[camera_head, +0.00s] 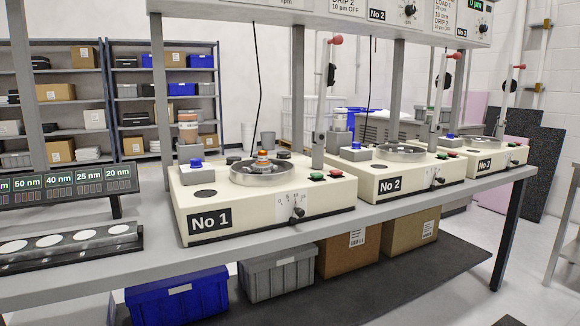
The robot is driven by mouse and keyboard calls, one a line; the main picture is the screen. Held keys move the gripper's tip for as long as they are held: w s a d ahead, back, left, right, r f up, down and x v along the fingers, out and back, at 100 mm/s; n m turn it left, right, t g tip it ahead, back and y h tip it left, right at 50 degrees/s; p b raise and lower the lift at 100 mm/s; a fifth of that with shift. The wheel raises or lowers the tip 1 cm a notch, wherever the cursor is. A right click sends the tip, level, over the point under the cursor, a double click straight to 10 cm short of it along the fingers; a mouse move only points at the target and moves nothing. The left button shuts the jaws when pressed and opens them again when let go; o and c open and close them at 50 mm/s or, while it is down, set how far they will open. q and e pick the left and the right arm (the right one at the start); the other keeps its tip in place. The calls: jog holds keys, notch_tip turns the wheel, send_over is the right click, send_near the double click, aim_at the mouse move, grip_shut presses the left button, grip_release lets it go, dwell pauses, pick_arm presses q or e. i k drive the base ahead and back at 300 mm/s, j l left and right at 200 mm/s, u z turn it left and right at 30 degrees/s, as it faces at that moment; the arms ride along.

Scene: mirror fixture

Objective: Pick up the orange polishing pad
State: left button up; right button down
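A small orange piece (262,154) shows in the round metal bowl (262,172) of the machine marked No 1 (270,212). It sits among grey metal parts near the bowl's middle. It is too small to tell whether it is the orange polishing pad. No other clearly orange pad shows. Neither of my grippers is in view.
Machines No 2 (397,184) and No 3 (490,160) stand to the right on the same grey bench (330,232). A rack with white discs (80,238) is at left. Upright posts and levers rise behind the machines. Bins and boxes sit below.

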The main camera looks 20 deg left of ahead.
aim_at(263, 161)
jog(key=i+u, duration=0.15)
jog(key=i, duration=0.3)
jog(key=i+l+u, duration=0.15)
jog(key=i, duration=0.3)
